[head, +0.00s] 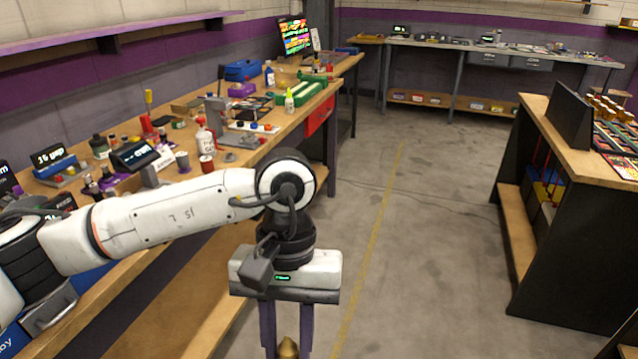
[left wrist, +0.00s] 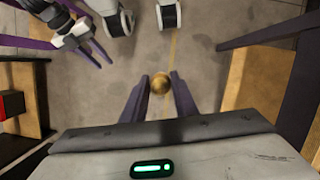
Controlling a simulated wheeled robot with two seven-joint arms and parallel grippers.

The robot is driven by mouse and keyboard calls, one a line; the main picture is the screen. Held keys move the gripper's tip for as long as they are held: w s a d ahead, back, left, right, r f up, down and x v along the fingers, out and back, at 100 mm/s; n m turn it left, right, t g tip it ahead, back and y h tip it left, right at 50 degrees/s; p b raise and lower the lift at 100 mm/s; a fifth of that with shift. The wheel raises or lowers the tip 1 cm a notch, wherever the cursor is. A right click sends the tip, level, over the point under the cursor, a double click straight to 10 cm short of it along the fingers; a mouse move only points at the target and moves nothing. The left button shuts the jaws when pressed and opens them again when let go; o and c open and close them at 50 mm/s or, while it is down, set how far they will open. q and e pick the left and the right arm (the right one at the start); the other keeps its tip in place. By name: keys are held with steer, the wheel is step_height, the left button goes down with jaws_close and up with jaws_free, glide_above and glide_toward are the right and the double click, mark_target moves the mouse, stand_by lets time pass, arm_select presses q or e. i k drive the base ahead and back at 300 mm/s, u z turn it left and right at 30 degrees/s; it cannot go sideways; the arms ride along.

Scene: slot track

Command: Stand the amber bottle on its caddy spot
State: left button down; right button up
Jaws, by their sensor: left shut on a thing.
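My left gripper (head: 287,345) hangs over the floor in front of the workbench, fingers down. It is shut on the amber bottle (head: 287,349), of which only a rounded brassy top shows at the bottom edge of the head view. In the left wrist view the bottle (left wrist: 160,84) sits between the two purple fingertips, seen from above; its lower part is hidden. My right gripper (left wrist: 98,58) shows small at the upper left of the left wrist view, its fingers apart and empty. I cannot make out the caddy spot.
The long workbench (head: 262,152) on the left is crowded with bottles, pots and tools, including a white bottle (head: 205,138) and a red pot (head: 206,163). A second bench (head: 455,43) stands at the back, a dark-sided counter (head: 570,255) at the right. The floor between is clear.

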mark_target(265, 110)
steer(key=u, duration=0.15)
steer(key=i, duration=2)
steer(key=u, duration=0.05)
